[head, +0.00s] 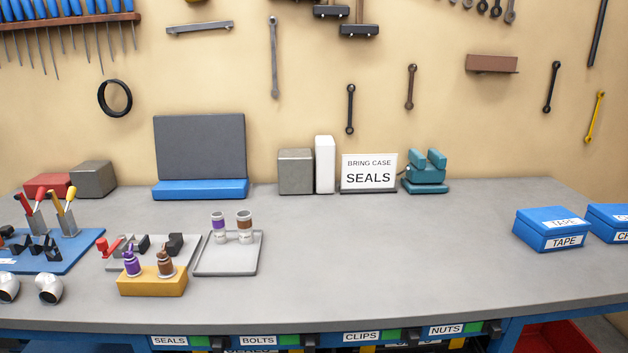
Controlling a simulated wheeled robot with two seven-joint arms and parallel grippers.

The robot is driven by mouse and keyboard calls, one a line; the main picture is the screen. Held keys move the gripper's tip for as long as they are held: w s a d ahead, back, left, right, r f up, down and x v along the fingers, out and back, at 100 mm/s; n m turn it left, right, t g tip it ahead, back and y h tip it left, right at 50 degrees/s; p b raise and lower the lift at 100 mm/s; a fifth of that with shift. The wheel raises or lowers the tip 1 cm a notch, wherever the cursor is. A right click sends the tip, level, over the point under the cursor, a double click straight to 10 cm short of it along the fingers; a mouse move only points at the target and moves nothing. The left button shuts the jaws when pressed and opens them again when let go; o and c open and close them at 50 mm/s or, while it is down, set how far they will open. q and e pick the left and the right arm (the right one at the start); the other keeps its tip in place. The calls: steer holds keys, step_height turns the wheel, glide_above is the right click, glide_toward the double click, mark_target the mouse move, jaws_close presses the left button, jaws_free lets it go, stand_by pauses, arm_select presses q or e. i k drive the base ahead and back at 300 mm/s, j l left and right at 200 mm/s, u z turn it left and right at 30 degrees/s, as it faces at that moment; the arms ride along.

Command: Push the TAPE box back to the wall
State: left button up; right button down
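The TAPE box (556,229) is a blue box with white TAPE labels on its lid and front. It sits on the right part of the grey workbench (400,260), with a gap of bare bench between it and the beige wall (440,140) behind. Neither of my grippers is in the head view.
Another blue box (608,222), cut off by the right edge, stands close to the TAPE box's right. A teal device (425,173) and a SEALS sign (369,173) stand by the wall. Trays and a yellow block (152,284) are at left. The bench's middle is clear.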

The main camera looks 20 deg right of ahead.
mark_target(548, 229)
steer(key=l+u, duration=0.1)
steer(key=l, duration=0.35)
steer(key=k+l+u, duration=0.1)
steer(key=l, duration=0.3)
steer(key=k+l, duration=0.1)
steer(key=l, duration=0.35)
steer(key=l+u, duration=0.15)
steer(key=l, duration=0.25)
steer(key=k+l+u, duration=0.1)
steer(key=l, duration=0.3)
steer(key=k+l, duration=0.1)
steer(key=l, duration=0.35)
steer(key=k+l, duration=0.15)
steer(key=l, duration=0.3)
steer(key=k+l, duration=0.1)
steer(key=l, duration=0.3)
steer(key=k+l, duration=0.1)
steer(key=l, duration=0.35)
steer(key=k+l, duration=0.15)
steer(key=l, duration=0.3)
